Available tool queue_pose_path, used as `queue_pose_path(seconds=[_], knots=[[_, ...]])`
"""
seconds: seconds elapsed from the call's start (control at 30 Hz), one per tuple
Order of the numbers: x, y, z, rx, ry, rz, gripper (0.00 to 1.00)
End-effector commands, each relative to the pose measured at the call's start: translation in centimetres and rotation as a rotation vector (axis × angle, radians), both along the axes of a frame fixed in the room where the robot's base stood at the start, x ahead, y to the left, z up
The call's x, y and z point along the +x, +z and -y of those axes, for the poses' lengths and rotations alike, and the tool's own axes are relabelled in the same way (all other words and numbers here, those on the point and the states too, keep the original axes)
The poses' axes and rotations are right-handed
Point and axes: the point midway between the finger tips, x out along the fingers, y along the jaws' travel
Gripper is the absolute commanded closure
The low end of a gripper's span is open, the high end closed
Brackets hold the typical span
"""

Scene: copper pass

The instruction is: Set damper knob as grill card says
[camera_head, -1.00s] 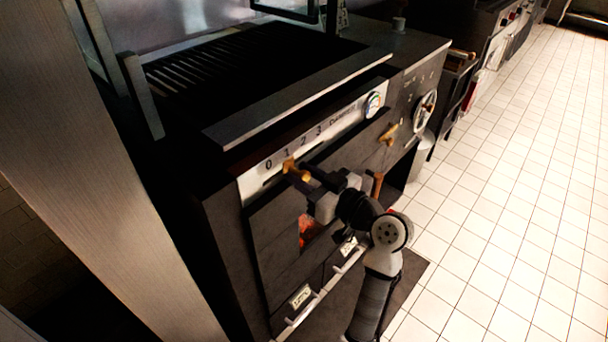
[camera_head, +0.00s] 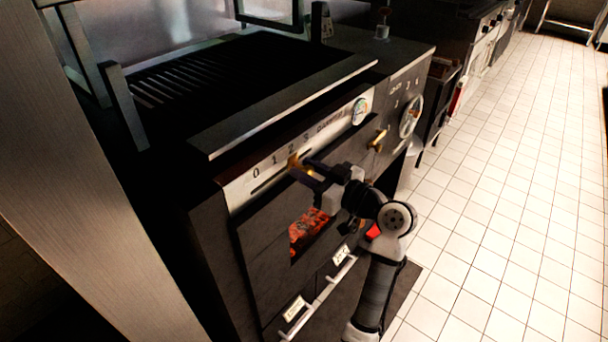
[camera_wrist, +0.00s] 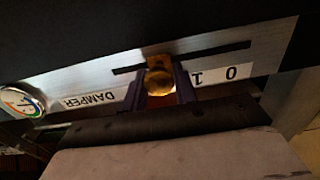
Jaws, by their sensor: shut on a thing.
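The brass damper knob (camera_head: 294,161) stands in a slot on the grill's steel front strip (camera_head: 240,190), marked 0, 1, 2, 3 and DAMPER. My gripper (camera_head: 306,171) is shut on the knob. In the head view the knob is just below the 2. In the wrist view the scale is upside down, and the knob (camera_wrist: 159,81) sits between my gripper's fingers (camera_wrist: 161,88), past the 1 on the side away from 0. The 2 and 3 are hidden there. I cannot make out a readable grill card.
A round gauge (camera_head: 360,111) is at the strip's right end, with a brass handle (camera_head: 378,138) and a handwheel (camera_head: 411,117) further right. Embers (camera_head: 308,228) glow in an opening below my gripper. A pale bar handle (camera_head: 320,298) is lower. The tiled floor (camera_head: 500,190) at right is clear.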

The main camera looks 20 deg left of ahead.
Motion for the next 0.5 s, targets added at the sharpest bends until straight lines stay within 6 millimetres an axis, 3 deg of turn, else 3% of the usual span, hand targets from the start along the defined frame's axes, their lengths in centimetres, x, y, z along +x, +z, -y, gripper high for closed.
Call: queue_pose_path(seconds=[0.1, 0.13, 0.23, 0.5], knots=[[-0.01, -0.03, 0.04, -0.002, -0.001, -0.002, 1.0], [-0.01, -0.03, 0.04, -0.002, -0.001, -0.002, 0.68], [-0.02, -0.02, 0.02, -0.001, 0.0, -0.001, 0.54], [-0.05, -0.01, 0.04, -0.001, 0.0, -0.001, 0.53]])
